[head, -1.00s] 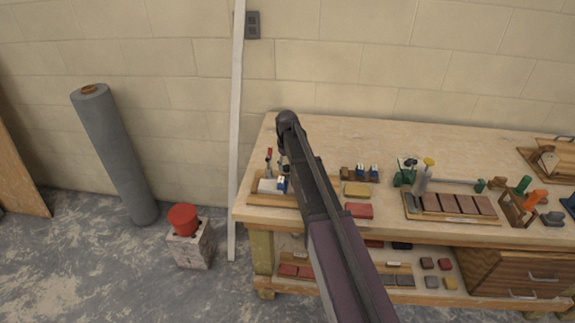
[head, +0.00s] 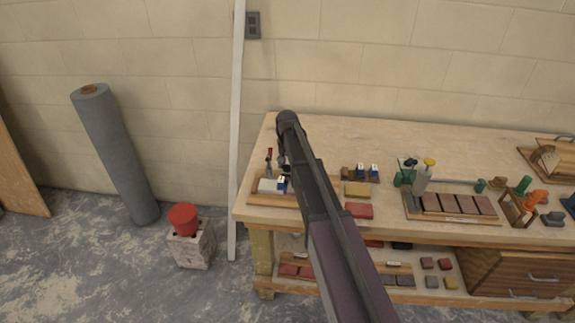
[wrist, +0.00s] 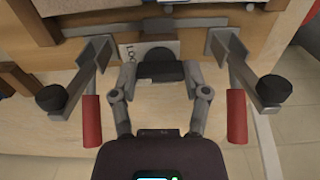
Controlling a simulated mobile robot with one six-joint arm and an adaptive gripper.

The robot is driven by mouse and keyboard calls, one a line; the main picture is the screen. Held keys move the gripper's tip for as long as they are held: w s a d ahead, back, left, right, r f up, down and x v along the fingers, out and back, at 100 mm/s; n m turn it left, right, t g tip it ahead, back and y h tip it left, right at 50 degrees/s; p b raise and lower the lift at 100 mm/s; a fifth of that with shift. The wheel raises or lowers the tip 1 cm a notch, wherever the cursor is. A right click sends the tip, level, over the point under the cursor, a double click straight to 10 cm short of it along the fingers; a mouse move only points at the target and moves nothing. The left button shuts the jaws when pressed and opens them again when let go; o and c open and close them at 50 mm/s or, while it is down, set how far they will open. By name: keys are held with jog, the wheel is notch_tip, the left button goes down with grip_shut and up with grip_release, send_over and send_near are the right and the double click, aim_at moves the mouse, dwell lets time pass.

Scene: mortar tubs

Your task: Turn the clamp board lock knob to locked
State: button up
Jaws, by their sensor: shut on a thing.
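The clamp board (head: 262,200) lies at the left front of the workbench, partly hidden by my arm in the head view. In the wrist view the black lock knob (wrist: 160,66) is in the middle, with a pale plate (wrist: 135,49) behind it whose lettering is partly covered. My gripper (wrist: 159,73) is shut on the knob, one finger on each side. The knob's grip looks roughly crosswise in this view. Which setting it points to cannot be read. A clamp with a red handle stands on either side, left (wrist: 91,120) and right (wrist: 237,115).
A tray of brown tiles (head: 408,214) is farther right. The back of the bench top is clear.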

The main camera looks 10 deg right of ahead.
jog(key=shift+s, duration=0.1)
jog(key=o, duration=1.2)
jog(key=shift+c, duration=0.2)
jog(key=shift+n, duration=0.4)
